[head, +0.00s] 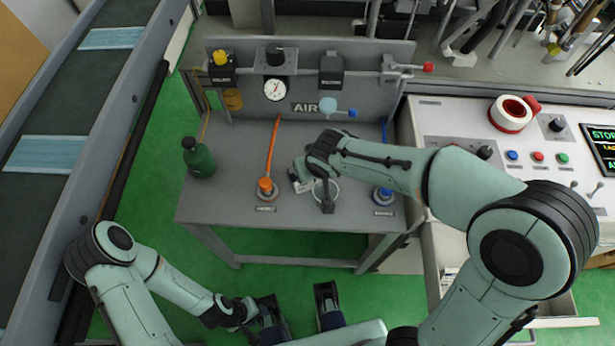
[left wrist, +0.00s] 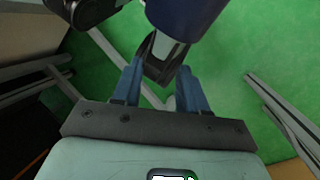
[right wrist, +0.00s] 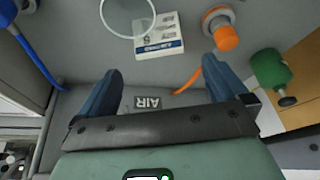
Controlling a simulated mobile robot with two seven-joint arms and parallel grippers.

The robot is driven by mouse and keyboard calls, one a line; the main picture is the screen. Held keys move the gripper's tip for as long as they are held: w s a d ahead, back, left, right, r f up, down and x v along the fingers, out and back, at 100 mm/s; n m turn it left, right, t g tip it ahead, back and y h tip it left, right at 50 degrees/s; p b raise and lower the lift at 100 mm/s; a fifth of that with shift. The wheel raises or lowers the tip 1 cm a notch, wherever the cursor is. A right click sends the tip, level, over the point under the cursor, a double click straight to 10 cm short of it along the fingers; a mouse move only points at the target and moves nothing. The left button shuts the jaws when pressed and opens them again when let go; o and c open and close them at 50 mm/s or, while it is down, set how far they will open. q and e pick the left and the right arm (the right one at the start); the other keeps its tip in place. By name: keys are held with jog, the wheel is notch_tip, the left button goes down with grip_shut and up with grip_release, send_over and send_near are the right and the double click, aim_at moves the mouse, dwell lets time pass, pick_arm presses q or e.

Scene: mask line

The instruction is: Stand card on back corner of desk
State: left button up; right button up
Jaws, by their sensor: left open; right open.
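A white card or small flat box with blue print (right wrist: 158,38) lies on the grey desk (head: 235,208). In the head view the card (head: 300,184) shows only partly beside my right gripper (head: 312,190). My right gripper is open over the desk. In the right wrist view its blue fingers (right wrist: 160,82) are apart and empty, with the card beyond the gap between them. My left gripper (head: 248,312) is low in front of the desk, away from the card. In the left wrist view its fingers (left wrist: 160,88) are apart with nothing clearly held.
A round clear-centred ring (right wrist: 127,14) lies beside the card. An orange-capped fitting with hose (head: 265,186), a green bottle (head: 199,158) and a blue fitting (head: 382,194) stand on the desk. A back panel with a gauge (head: 275,89) closes its rear. A control console (head: 480,135) adjoins right.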

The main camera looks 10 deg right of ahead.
jog(key=b+x, duration=0.1)
jog(key=x, duration=0.5)
jog(key=b+x, duration=0.1)
jog(key=x, duration=0.5)
jog(key=shift+d+f, duration=0.2)
jog(key=shift+f, duration=0.05)
jog(key=shift+c, duration=0.3)
jog(key=c, duration=0.8)
jog(key=shift+o, duration=0.2)
notch_tip(320, 180, up, 20)
jog(key=p, duration=0.3)
